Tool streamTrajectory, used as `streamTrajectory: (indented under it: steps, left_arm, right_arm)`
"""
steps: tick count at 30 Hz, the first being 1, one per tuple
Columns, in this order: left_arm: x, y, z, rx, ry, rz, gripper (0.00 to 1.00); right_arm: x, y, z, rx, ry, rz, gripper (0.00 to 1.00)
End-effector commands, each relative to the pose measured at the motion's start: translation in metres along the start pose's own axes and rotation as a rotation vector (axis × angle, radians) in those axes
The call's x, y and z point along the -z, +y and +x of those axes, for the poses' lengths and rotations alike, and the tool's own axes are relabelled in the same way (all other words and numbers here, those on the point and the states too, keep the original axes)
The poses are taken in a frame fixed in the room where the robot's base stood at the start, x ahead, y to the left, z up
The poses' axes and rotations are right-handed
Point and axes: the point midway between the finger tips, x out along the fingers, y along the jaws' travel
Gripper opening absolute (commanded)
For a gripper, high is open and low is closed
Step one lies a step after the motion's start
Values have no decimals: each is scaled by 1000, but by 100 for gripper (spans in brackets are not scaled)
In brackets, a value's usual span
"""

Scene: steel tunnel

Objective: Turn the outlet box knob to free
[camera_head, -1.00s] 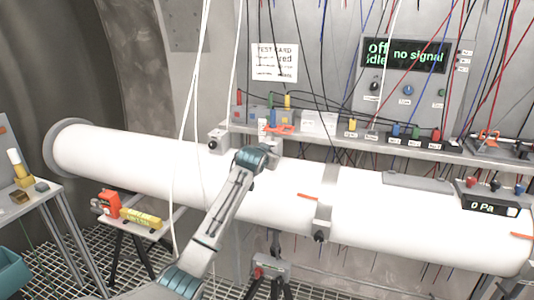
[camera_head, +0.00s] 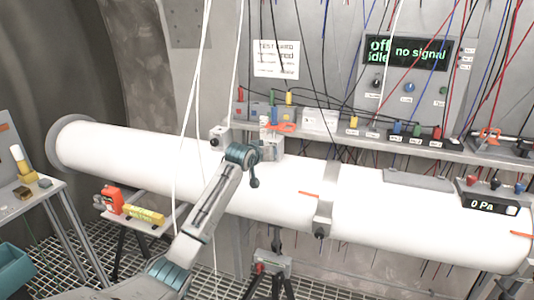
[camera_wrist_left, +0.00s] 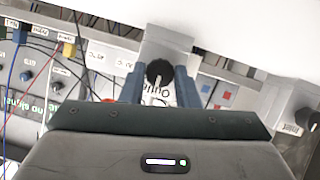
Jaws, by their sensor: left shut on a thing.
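The outlet box (camera_wrist_left: 168,42) is a grey box with a black round knob (camera_wrist_left: 159,72) in the left wrist view. A pale pointer line shows on the knob. A partly covered label sits below the knob, and any "free" mark cannot be read. My left gripper (camera_wrist_left: 159,82) has its two blue fingers on either side of the knob, shut on it. In the head view the outlet box (camera_head: 271,148) sits on top of the white pipe, partly behind my left wrist, and the knob is hidden there. My right gripper is in neither view.
The inlet box (camera_wrist_left: 297,112), with its own black knob, stands beside the outlet box; it also shows in the head view (camera_head: 220,135). The white pipe (camera_head: 400,215) runs below. A shelf (camera_head: 350,139) with coloured connectors is behind. White cables (camera_head: 190,110) hang near my left arm.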

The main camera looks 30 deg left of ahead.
Motion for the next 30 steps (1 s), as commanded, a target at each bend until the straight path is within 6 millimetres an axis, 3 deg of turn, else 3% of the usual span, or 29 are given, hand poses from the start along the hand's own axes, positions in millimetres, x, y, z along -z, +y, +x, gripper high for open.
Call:
streamTrajectory:
  steps: [7, 8, 11, 23, 30]
  left_arm:
    - [-2, 0, 0, 0, -4, -1, 6]
    - [-2, 0, 0, 0, -4, -1, 30]
    - [-2, 0, 0, 0, -3, -1, 50]
    - [-1, -1, -6, 0, 1, 2, 50]
    - [-3, -2, -40, 1, 2, 5, 50]
  right_arm:
    - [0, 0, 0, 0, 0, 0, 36]
    - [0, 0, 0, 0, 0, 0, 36]
    - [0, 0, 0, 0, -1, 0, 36]
    - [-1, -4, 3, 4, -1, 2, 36]
    - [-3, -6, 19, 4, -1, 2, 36]
